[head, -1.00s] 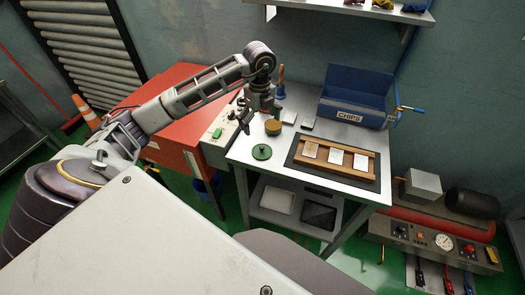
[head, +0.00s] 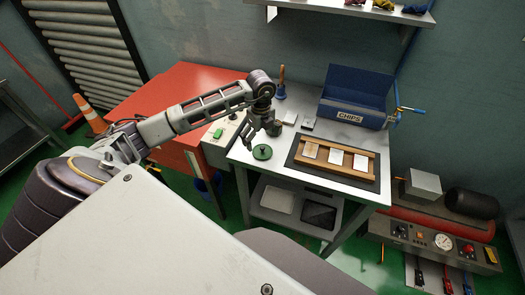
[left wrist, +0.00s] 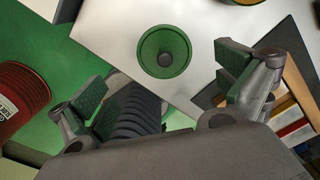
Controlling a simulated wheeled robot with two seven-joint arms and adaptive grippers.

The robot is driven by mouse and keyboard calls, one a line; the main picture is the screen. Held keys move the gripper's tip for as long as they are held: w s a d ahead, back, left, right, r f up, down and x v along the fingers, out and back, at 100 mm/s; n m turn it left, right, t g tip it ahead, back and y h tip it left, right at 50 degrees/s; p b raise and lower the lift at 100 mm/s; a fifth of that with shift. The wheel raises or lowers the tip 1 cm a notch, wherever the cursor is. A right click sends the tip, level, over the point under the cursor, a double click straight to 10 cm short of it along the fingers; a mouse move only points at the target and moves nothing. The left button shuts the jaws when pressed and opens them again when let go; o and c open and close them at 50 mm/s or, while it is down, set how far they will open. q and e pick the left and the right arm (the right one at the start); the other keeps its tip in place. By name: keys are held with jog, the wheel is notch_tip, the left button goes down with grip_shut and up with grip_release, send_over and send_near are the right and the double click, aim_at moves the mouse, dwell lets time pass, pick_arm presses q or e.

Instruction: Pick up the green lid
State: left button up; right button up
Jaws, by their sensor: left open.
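The green lid (head: 262,152) is a round disc with a dark knob in its middle. It lies flat on the near left part of the white table (head: 240,150). In the left wrist view the lid (left wrist: 164,53) shows whole, ahead of and between the finger pads. My left gripper (head: 260,135) is above the table, close over the lid's far side. Its fingers are spread wide and empty in the left wrist view (left wrist: 165,95), apart from the lid. My right gripper is not in view.
A wooden tray (head: 373,163) with several light pieces sits on a dark mat to the right of the lid. A blue CHIPS bin (head: 350,117) stands at the back. A brush (head: 281,84) stands behind the gripper. A red cabinet (head: 160,100) adjoins on the left.

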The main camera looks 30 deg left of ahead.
aim_at(262, 148)
pick_arm(q)
jog(key=shift+f, duration=0.35)
jog(key=shift+w+f+p, duration=0.2)
jog(key=shift+f+p, duration=0.1)
jog(key=shift+f, duration=1)
jog(key=shift+w+f+p, duration=0.15)
jog(key=shift+f+p, duration=0.15)
jog(key=shift+f, duration=1)
jog(key=c, duration=1.2)
jog(key=shift+s+d, duration=0.1)
jog(key=shift+s, duration=0.05)
jog(key=c, duration=0.3)
jog(key=shift+s, duration=0.1)
jog(key=shift+c, duration=0.8)
